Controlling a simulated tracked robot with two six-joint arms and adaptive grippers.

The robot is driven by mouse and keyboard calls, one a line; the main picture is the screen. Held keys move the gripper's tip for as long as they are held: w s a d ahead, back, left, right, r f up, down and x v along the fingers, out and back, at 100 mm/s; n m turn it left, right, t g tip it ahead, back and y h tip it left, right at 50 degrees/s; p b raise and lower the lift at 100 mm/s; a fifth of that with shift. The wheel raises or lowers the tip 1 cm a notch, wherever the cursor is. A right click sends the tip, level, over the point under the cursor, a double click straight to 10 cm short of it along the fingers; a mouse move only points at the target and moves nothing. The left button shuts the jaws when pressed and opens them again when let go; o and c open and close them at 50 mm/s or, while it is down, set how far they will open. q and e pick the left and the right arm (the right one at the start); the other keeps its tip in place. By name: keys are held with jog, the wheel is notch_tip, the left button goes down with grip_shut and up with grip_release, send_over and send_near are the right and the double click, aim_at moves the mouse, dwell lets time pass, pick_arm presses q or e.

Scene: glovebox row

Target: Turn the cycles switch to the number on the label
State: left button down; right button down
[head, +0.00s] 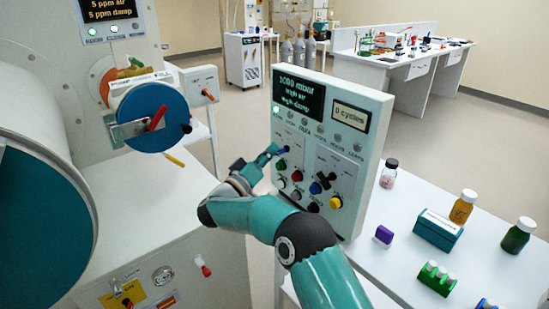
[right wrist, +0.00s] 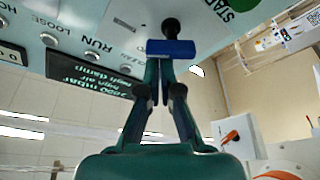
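The control panel (head: 340,110) stands upright on the white bench, with a dark status screen and a "0 cycles" display (head: 350,117). Its lower face carries several coloured buttons and a black switch (head: 326,181). My right gripper (head: 272,152) is at the panel's left part, beside a small blue handle (head: 284,149). In the right wrist view the right gripper (right wrist: 160,64) has its fingers together, their tips at the blue handle (right wrist: 170,48) under a black knob (right wrist: 171,28). I cannot tell whether they grip it. My left gripper is out of view.
A glovebox with a blue round door (head: 155,117) stands at left. On the bench right of the panel are a pink-filled jar (head: 389,174), a teal box (head: 437,231), a purple block (head: 383,235), an amber bottle (head: 462,207) and a green bottle (head: 518,235).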

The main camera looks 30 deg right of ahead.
jog(key=shift+s+d+f, duration=0.3)
jog(key=shift+d+f, duration=0.05)
jog(key=shift+f, duration=0.25)
notch_tip(320, 180, up, 4)
jog(key=w+p, duration=0.2)
jog(key=p, duration=0.2)
jog(key=w+b+v, duration=0.1)
jog(key=b+v, duration=0.2)
jog(key=v, duration=0.7)
jog(key=shift+a+r+b, duration=0.15)
jog(key=shift+a+b, duration=0.15)
jog(key=shift+a, duration=0.35)
